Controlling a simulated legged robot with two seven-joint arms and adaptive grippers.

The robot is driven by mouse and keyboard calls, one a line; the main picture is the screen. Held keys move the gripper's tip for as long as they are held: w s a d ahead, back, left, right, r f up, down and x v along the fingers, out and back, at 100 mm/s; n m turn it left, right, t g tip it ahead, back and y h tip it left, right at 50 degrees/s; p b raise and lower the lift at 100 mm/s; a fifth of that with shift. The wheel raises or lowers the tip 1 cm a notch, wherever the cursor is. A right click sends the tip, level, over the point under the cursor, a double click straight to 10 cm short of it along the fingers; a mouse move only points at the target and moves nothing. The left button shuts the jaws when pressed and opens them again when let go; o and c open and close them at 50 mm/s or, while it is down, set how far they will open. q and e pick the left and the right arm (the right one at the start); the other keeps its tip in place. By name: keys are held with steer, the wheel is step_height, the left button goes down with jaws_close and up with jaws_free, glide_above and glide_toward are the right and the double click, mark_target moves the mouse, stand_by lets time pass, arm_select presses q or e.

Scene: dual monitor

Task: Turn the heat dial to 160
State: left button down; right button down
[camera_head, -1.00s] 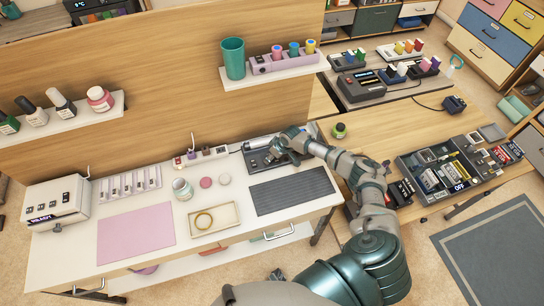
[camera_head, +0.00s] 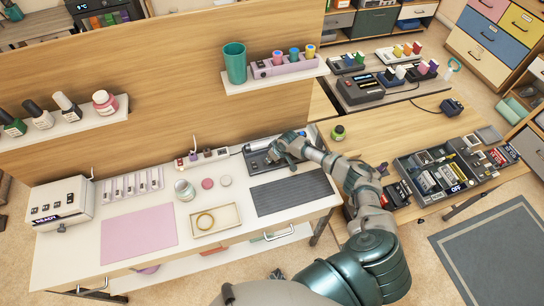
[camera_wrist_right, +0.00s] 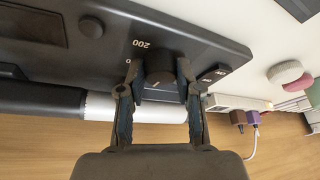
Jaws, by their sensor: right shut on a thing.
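A dark device (camera_head: 260,156) with the heat dial stands at the back right of the white desk. In the right wrist view the dark round dial (camera_wrist_right: 159,72) sits on the device's black panel (camera_wrist_right: 200,42). The print "200" shows beside the dial, and part of another number is mostly hidden by a finger. My right gripper (camera_wrist_right: 160,88) is shut on the dial, one finger on each side. In the head view the right gripper (camera_head: 279,148) reaches the device from the right. The dial's exact setting cannot be read. My left gripper is not in view.
A power strip (camera_head: 203,158) stands left of the device. A dark ribbed mat (camera_head: 291,192) lies in front of it. A wooden board (camera_head: 170,85) rises behind the desk.

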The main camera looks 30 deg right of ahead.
steer(key=m+h+p, duration=0.1)
steer(key=m+p, duration=0.1)
steer(key=p, duration=0.1)
steer(key=m+h+p, duration=0.1)
steer(key=m+p, duration=0.2)
steer(key=shift+s+a+r, duration=0.1)
steer(key=shift+a+r, duration=0.1)
steer(key=m+h+p, duration=0.1)
steer(key=m+p, duration=0.1)
steer(key=shift+f+m, duration=0.15)
steer(key=shift+m, duration=0.15)
steer(key=shift+m+h+p, duration=0.3)
steer(key=shift+m+h, duration=0.2)
steer(key=shift+m, duration=0.7)
steer(key=shift+g, duration=0.3)
steer(key=c, duration=0.8)
jaws_free()
steer(key=shift+f, duration=0.1)
steer(key=v, duration=1.1)
steer(key=shift+a+r, duration=0.2)
steer(key=shift+r, duration=0.2)
